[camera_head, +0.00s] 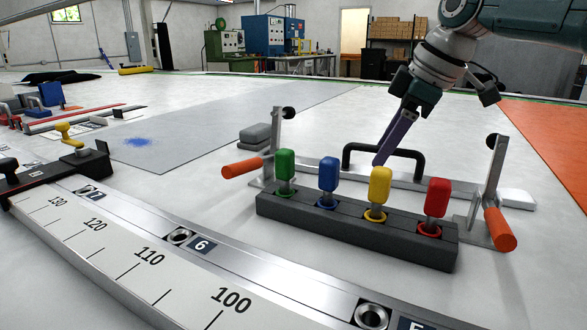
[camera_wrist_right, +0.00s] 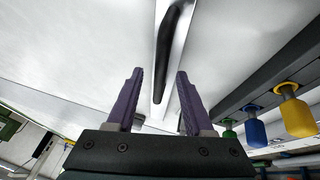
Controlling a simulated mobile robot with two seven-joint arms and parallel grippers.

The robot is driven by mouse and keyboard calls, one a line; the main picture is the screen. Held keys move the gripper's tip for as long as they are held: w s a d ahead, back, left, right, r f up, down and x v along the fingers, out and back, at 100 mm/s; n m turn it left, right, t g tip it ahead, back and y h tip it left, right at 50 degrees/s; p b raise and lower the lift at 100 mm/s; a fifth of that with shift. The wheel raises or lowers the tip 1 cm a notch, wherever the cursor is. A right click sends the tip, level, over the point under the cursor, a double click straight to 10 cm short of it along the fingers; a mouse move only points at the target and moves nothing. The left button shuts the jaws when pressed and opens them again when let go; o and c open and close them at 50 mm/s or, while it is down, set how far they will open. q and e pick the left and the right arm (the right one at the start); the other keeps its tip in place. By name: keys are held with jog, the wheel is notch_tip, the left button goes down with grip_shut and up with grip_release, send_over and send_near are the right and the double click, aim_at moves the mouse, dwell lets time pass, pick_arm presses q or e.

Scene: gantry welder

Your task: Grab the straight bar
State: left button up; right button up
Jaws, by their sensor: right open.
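The straight bar (camera_head: 308,165) is a long silver strip lying on the white table behind a dark block. A black arched handle (camera_head: 416,155) stands on its middle. My right gripper (camera_head: 381,160) has purple fingers pointing down at the handle, and they hide part of it. In the right wrist view the gripper (camera_wrist_right: 160,72) is open. The black handle (camera_wrist_right: 170,55) and the silver bar (camera_wrist_right: 187,45) run lengthwise between its fingers in that picture. I cannot tell the exact gap between fingertips and handle. My left gripper is not in view.
Clamps with orange handles (camera_head: 243,167) (camera_head: 500,230) stand near both ends of the bar. The dark block (camera_head: 350,231) in front holds green, blue, yellow and red-handled tools. A curved number scale (camera_head: 150,262) fills the front left. A grey stack (camera_head: 256,134) sits behind the left clamp.

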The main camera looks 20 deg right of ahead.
jog(key=shift+f, duration=0.25)
grip_shut()
dwell(0.5)
jog(key=shift+r, duration=0.1)
dwell(0.9)
